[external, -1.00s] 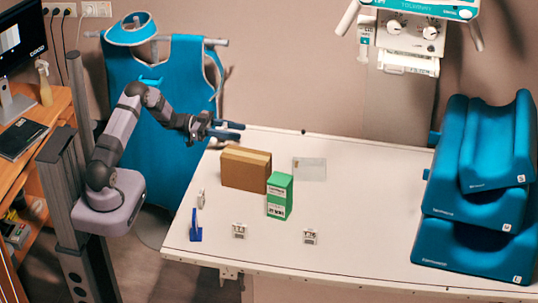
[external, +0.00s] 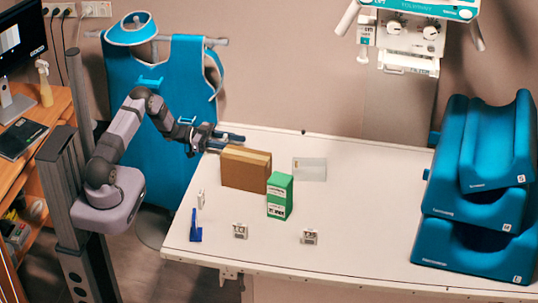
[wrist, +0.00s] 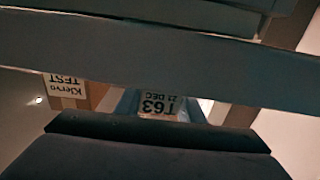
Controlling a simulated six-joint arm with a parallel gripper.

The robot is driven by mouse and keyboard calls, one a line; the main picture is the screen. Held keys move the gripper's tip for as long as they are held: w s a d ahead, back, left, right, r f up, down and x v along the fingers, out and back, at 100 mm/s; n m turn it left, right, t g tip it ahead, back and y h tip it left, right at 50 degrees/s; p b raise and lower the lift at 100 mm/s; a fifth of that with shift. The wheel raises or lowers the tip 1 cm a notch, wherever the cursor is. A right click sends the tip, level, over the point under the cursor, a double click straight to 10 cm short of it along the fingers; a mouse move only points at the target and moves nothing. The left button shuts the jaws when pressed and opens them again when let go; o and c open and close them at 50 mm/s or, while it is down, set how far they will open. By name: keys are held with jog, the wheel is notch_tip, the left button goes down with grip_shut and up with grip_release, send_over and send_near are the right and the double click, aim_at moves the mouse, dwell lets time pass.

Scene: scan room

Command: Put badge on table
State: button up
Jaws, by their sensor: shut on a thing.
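My gripper (external: 224,141) is above the table's (external: 380,220) back left edge, beside the top of the brown box. Its dark fingers cross the wrist view. A white badge (wrist: 160,107) marked T63, 21 DEC appears between them, upside down, and my gripper is shut on it. Parts of the badge are hidden by the fingers, and it cannot be made out in the external view.
The brown box (external: 240,172) and green box (external: 280,195) stand on the left half, with a clear sleeve (external: 310,169) behind. A blue stand (external: 195,227) and a small white piece (external: 201,199) are at the left edge. Blue cushions (external: 480,190) fill the right end; the middle is bare.

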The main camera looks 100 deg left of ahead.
aim_at(216, 139)
jog(key=shift+f, duration=0.1)
jog(key=shift+f, duration=0.1)
jog(key=o, duration=1.1)
jog(key=s+b, duration=0.1)
jog(key=s, duration=0.1)
jog(key=s+b, duration=0.1)
jog(key=s, duration=0.1)
jog(key=s+b, duration=0.1)
jog(key=shift+s+a+f, duration=0.1)
jog(key=shift+s+a, duration=0.3)
jog(key=shift+o, duration=0.6)
jog(key=shift+s, duration=0.75)
